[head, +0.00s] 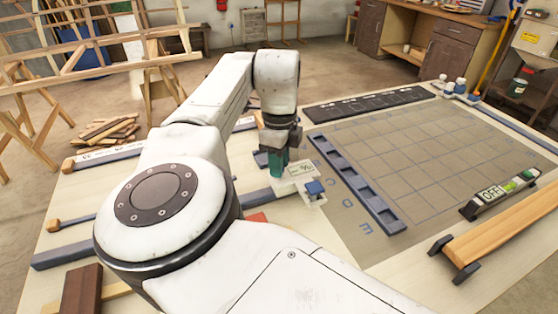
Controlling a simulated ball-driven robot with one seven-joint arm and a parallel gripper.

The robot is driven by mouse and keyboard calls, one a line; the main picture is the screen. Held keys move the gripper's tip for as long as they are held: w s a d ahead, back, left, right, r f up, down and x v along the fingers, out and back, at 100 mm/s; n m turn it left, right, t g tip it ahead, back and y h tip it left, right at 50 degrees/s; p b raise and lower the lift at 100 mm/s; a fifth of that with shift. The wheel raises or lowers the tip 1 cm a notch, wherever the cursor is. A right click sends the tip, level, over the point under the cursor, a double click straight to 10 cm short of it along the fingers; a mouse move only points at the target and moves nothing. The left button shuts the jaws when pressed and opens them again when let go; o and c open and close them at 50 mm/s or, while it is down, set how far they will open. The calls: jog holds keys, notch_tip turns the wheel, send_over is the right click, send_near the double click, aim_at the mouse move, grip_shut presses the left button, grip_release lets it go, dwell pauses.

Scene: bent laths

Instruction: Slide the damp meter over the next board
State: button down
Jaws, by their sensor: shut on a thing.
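My gripper (277,148) points down near the middle of the table and is shut on a teal upright thing (278,164), which looks like the damp meter. Its lower end is beside a pale plate (298,172) with small green marks; I cannot tell whether they touch. A small blue block (315,187) sits on a pale piece just to the right. A wooden board (510,222) rests on dark supports at the right. What is directly under the meter is not clear.
A grey gridded mat (410,150) fills the right of the table, mostly bare. A slotted blue-grey rack (355,185) runs along its left edge. A dark brown block (82,290) lies front left.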

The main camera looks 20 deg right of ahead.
dwell(0.3)
jog(key=a+p, duration=0.3)
jog(key=a, duration=1.1)
jog(key=c, duration=0.9)
grip_release()
jog(key=shift+r, duration=0.15)
notch_tip(320, 180, up, 11)
jog(key=shift+f, duration=0.2)
